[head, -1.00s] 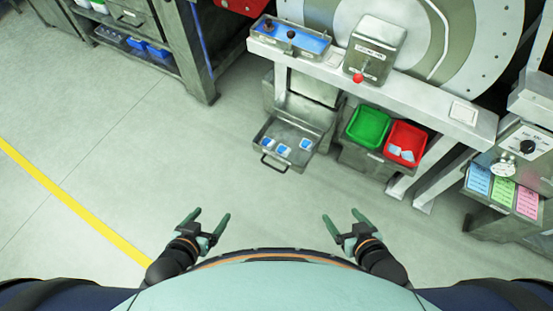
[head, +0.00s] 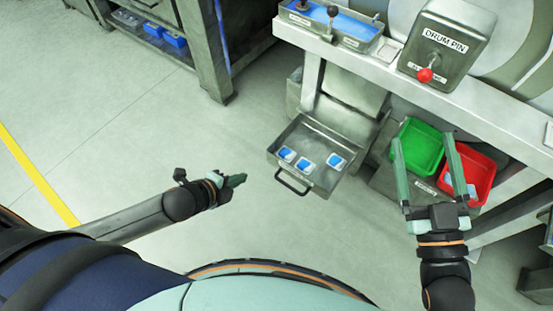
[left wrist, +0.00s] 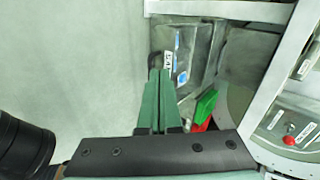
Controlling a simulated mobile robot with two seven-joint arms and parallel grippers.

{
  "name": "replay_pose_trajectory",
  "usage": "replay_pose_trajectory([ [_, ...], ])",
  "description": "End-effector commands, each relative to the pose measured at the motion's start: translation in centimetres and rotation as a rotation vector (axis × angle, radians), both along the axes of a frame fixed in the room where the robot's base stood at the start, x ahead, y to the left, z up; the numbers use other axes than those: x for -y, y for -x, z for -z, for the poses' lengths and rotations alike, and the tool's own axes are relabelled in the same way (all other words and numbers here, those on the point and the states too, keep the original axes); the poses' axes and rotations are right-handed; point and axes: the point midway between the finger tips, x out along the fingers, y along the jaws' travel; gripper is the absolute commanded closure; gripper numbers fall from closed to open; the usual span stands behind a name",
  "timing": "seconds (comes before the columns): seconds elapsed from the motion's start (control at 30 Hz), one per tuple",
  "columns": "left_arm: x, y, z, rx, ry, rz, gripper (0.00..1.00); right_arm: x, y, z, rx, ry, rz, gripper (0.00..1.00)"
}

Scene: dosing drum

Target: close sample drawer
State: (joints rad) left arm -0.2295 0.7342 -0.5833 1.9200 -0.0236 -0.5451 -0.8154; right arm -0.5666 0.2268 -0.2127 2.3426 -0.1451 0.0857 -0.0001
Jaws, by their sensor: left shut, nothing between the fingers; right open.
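The sample drawer (head: 331,178) is a grey metal tray pulled out from its housing under the bench. Several blue-and-white sample packs lie in it, and its dark handle (head: 292,183) faces me. My left gripper (head: 240,180) is shut and empty, left of the drawer and apart from the handle in the head view. In the left wrist view, the closed fingers (left wrist: 159,78) overlap the drawer (left wrist: 186,50) and hide part of its front. My right gripper (head: 428,146) is open and empty, right of the drawer, in front of the green and red bins.
A green bin (head: 419,140) and a red bin (head: 478,165) stand right of the drawer. The floor (head: 140,160) left of the drawer is clear.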

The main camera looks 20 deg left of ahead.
Motion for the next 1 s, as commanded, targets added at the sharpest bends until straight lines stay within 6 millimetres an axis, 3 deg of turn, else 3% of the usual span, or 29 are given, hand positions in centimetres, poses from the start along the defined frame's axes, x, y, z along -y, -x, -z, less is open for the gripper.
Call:
replay_pose_trajectory([
  [0.03, -0.4, -0.2, 1.1, 0.011, -0.036, 0.028, 1.0, -0.1, 0.2, 0.2, 0.031, 0.001, -0.005, 0.14],
  [0.37, -0.7, -1.1, 1.9, 0.024, -0.087, 0.066, 1.0, -0.4, 1.1, -2.7, 0.157, 0.0, -0.027, 0.14],
  [0.83, 0.4, -4.0, 4.9, 0.024, -0.085, 0.064, 1.0, -1.4, 6.7, -10.9, 0.581, 0.006, -0.109, 0.14],
  [1.0, 1.4, -6.8, 7.9, 0.025, -0.082, 0.062, 1.0, -1.6, 6.8, -8.9, 0.581, -0.015, -0.128, 0.14],
])
